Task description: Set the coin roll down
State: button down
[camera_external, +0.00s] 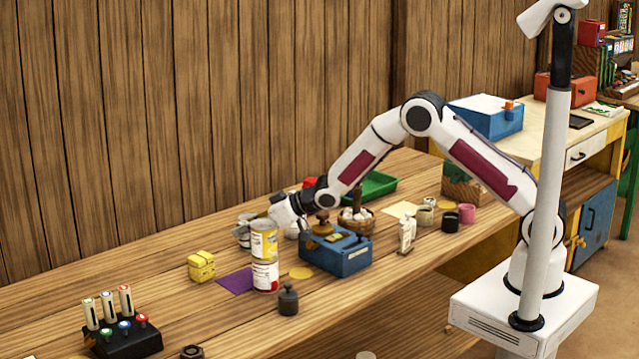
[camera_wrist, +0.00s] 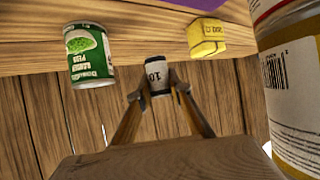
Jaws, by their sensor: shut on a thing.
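The coin roll (camera_wrist: 158,78) is a small white cylinder with a dark end and a "10" printed on it. In the wrist view it sits between the two fingertips of my gripper (camera_wrist: 161,92), which is shut on it. In the external view my gripper (camera_external: 256,217) is behind the stacked tins, towards the wall. The roll is hard to make out there, partly hidden by the tins and fingers. I cannot tell whether it touches the table.
Two stacked tins (camera_external: 264,250) stand close to my gripper; one looms at the right of the wrist view (camera_wrist: 292,95). A green peas tin (camera_wrist: 88,55) and a yellow block (camera_external: 201,266) stand nearby. A purple sheet (camera_external: 236,281) lies by the tins. A blue scale (camera_external: 336,252) is right.

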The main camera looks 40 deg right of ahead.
jog(key=shift+r, duration=1.25)
jog(key=shift+w+d+f, duration=0.2)
jog(key=shift+d+f, duration=0.15)
jog(key=shift+d, duration=0.05)
jog(key=a+n+g+y, duration=0.1)
jog(key=w+a+n+g+y, duration=0.1)
jog(key=a+n, duration=0.1)
jog(key=a+r+n+g+y, duration=0.1)
jog(key=a, duration=0.1)
jog(key=shift+w+a, duration=0.1)
jog(key=shift+w, duration=0.2)
dwell(0.6)
dwell(0.4)
